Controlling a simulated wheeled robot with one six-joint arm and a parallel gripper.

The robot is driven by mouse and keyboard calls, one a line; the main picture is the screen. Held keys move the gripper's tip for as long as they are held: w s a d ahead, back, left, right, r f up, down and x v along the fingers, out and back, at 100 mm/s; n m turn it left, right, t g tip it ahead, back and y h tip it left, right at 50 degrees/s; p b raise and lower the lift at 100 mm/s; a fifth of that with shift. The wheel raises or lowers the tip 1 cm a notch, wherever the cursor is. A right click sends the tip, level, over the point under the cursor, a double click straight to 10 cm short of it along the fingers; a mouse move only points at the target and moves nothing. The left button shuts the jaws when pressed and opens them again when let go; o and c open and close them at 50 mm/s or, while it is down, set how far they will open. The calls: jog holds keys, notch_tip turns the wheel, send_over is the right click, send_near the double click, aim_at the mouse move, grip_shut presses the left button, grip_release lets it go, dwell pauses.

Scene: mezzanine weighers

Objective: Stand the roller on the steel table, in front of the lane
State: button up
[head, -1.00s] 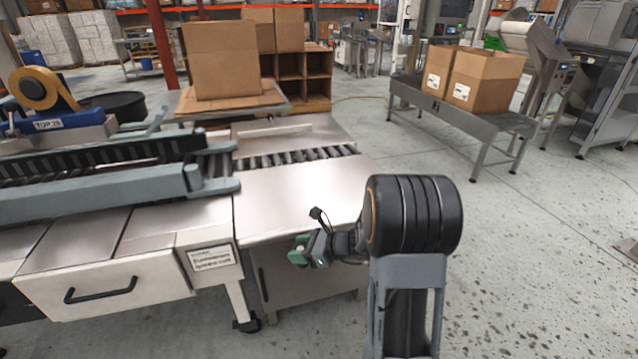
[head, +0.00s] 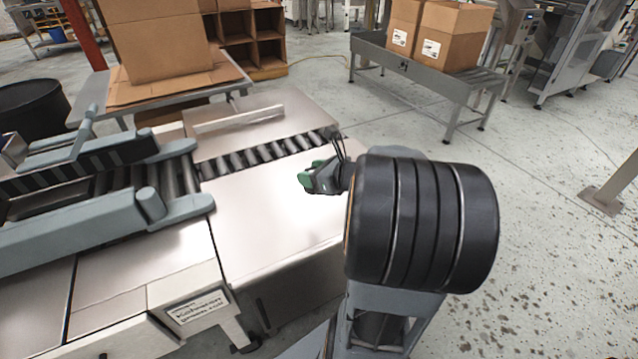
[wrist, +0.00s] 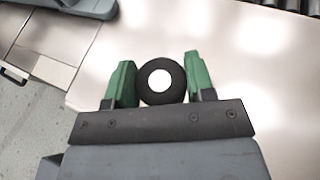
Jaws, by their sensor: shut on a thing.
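The roller (wrist: 149,97) shows in the wrist view as a dark round end with a white centre, between the green fingers of my gripper (wrist: 160,82). The gripper is shut on it. In the head view my gripper (head: 308,182) is over the steel table (head: 260,215), and the roller is hidden there. Whether the roller touches the table I cannot tell. The lane (head: 175,180), with dark rollers between grey side rails, ends at the left of the table.
A row of small rollers (head: 265,150) crosses behind the bare steel, with a raised metal strip (head: 240,118) beyond it. An open carton (head: 155,45) stands behind. The grey rail end (head: 185,207) juts over the table's left side. The table's middle is clear.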

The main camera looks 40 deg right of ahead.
jog(key=shift+w+d+f+b, duration=0.5)
jog(key=shift+w+d+f, duration=0.5)
jog(key=shift+d+f, duration=0.3)
jog(key=shift+w+d+f+b, duration=0.55)
jog(key=shift+w+d+f, duration=0.45)
jog(key=shift+d+f, duration=0.35)
jog(key=shift+w+d+f+b, duration=0.5)
jog(key=shift+w+d+f, duration=0.6)
jog(key=shift+f, duration=0.3)
jog(key=shift+d+f+b, duration=0.15)
jog(key=shift+f+b, duration=0.6)
jog(key=shift+f, duration=0.8)
jog(key=shift+f, duration=0.1)
jog(key=shift+f, duration=0.15)
jog(key=o, duration=1)
jog(key=shift+c, duration=0.2)
